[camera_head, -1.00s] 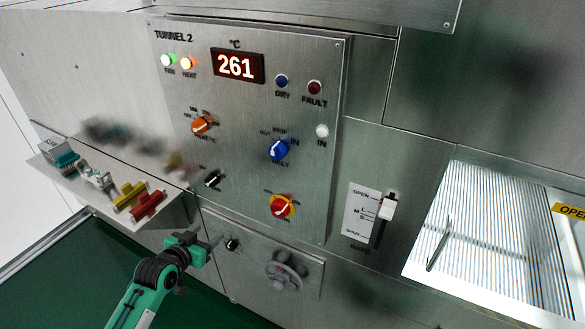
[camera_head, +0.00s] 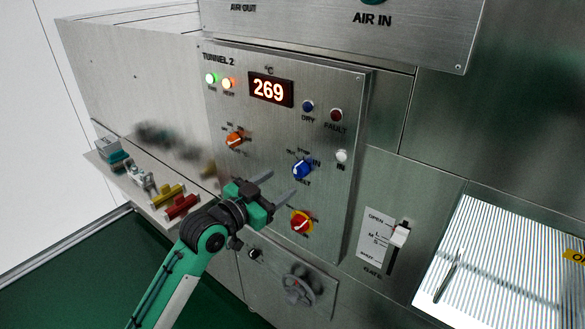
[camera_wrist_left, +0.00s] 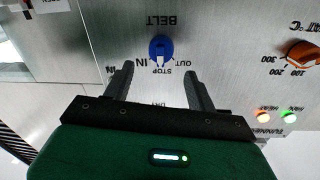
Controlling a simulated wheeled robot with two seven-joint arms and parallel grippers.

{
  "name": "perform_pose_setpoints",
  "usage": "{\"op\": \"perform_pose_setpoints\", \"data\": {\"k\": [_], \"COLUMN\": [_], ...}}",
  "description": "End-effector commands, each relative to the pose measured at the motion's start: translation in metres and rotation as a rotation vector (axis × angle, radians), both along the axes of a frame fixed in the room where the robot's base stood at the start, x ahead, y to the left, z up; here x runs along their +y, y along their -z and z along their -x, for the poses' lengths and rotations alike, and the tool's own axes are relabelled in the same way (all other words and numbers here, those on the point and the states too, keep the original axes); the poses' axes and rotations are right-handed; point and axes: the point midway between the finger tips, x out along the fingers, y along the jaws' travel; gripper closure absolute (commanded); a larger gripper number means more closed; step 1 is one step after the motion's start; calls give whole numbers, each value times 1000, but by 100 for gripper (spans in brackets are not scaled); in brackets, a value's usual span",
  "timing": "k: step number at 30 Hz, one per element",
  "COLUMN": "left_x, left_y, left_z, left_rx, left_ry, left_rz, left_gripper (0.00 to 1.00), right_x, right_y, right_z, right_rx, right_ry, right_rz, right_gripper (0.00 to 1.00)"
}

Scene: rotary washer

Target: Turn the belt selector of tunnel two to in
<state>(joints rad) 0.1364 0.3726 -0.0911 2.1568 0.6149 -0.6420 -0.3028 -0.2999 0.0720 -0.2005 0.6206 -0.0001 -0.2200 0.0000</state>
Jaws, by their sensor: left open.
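The tunnel two belt selector is a blue knob (camera_head: 302,169) on the steel panel, above the red-and-yellow switch. In the left wrist view, which shows the panel upside down, the blue knob (camera_wrist_left: 161,48) has a white mark on the side toward STOP; IN is at the picture's left and OUT at its right. My left gripper (camera_head: 283,182) is open and empty, its fingers pointing at the panel just left of and below the knob. In the wrist view the fingertips (camera_wrist_left: 159,70) lie either side of the knob's line, apart from it. My right gripper is out of view.
An orange heat knob (camera_head: 235,140) is up-left on the panel and a red-and-yellow switch (camera_head: 302,221) is below the belt knob. A slider (camera_head: 399,236) is at the right. A shelf (camera_head: 152,209) with several small fittings is at the left.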

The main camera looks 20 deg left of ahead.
Motion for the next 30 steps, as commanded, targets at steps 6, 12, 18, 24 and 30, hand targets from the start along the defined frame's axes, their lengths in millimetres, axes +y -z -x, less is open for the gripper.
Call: {"op": "perform_pose_setpoints", "data": {"k": [6,12,18,24,30], "left_x": [-16,-23,-24,-24,-24], "left_y": [-3,-1,0,1,1], "left_z": [-36,-51,-54,-54,-54], "left_rx": [0,1,0,0,0], "left_ry": [-1,0,0,0,0], "left_rz": [1,0,-1,-1,-1], "left_gripper": [43,43,43,54,87], "right_x": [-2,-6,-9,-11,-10], "right_y": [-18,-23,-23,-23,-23], "right_z": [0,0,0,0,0], "right_rx": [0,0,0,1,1], "right_ry": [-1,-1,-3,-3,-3], "right_rz": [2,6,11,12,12], "right_gripper": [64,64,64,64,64]}}
